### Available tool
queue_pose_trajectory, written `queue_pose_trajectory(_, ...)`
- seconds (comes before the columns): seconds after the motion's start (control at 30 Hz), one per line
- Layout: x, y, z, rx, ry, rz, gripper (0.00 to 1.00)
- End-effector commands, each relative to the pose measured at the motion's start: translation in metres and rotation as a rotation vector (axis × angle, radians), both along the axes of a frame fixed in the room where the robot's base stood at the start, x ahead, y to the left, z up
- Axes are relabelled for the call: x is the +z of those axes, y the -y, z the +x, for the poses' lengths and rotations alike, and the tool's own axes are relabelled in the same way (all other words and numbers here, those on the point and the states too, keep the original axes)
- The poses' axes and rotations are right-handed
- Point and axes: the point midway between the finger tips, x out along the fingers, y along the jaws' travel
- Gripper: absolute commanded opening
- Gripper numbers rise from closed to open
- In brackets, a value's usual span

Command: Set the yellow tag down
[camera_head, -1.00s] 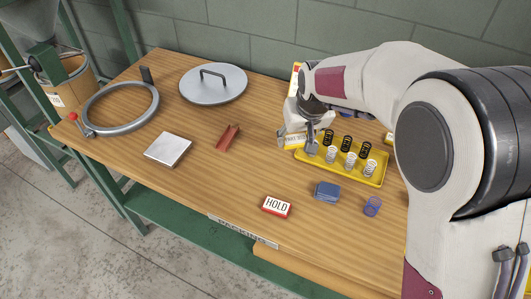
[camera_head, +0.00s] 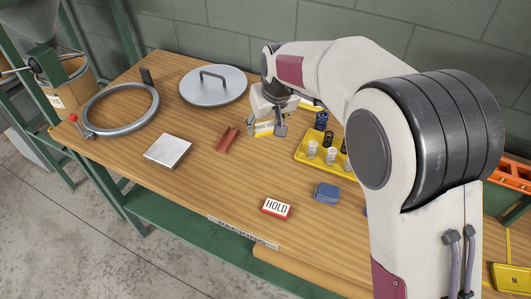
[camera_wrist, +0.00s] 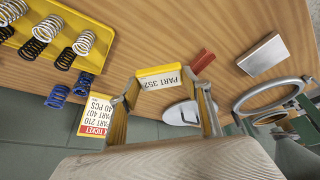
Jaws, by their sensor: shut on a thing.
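The yellow tag (camera_head: 264,129) is a small yellow and white piece held between the fingertips of my gripper (camera_head: 267,130). In the wrist view the tag (camera_wrist: 159,79) reads "PART 352" upside down, and the two fingers of my gripper (camera_wrist: 168,88) close on its sides. The tag is over the back middle of the wooden table (camera_head: 190,200), left of the yellow tray (camera_head: 309,167). I cannot tell whether its lower edge touches the wood.
Near the tag are a red channel piece (camera_head: 228,138) and a grey lid (camera_head: 213,85). The tray holds several springs. A metal block (camera_head: 167,150), a ring (camera_head: 120,108), a HOLD sign (camera_head: 276,208) and blue pieces (camera_head: 327,192) stand apart. Bare wood lies between them.

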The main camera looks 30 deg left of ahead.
Motion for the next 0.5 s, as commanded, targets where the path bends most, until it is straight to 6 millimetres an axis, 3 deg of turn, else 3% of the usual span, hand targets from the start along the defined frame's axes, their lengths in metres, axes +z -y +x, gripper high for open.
queue_pose_trajectory(0.5,-0.057,0.000,0.000,-0.001,-0.002,0.000,0.27)
